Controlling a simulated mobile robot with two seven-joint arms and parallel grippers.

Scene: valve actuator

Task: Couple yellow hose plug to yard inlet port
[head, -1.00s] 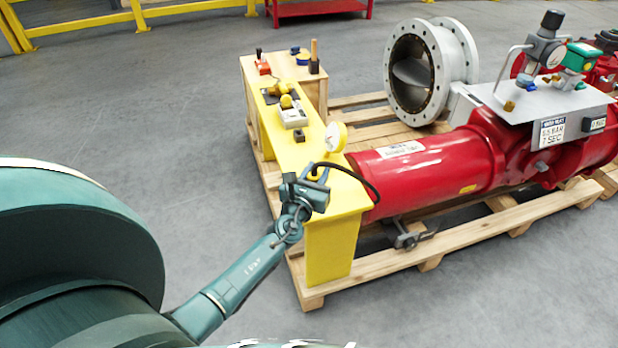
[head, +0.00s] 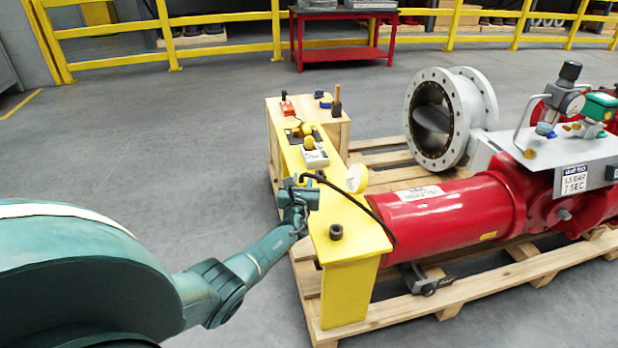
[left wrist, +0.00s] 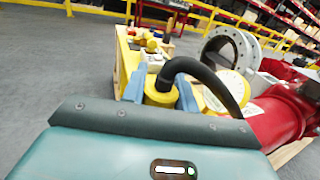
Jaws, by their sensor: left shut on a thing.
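My left gripper (head: 303,192) is at the left edge of the yellow bench, just above its top. In the left wrist view its blue fingers (left wrist: 160,93) are shut on the yellow hose plug (left wrist: 158,92), from which a thick black hose (left wrist: 205,72) arcs to the right. In the head view the gripper mostly hides the plug; the hose (head: 350,197) runs over the bench toward the red cylinder. A dark round socket (head: 336,232) stands on the near part of the bench, apart from the gripper. I cannot tell which fitting is the yard inlet port. My right gripper is out of view.
The yellow bench (head: 355,245) carries a round yellow-rimmed gauge (head: 357,178), a grey box with a yellow knob (head: 314,157) and a yellow valve (head: 303,129). A red cylinder (head: 440,212) lies to the right on a wooden pallet (head: 450,298). Open floor lies left.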

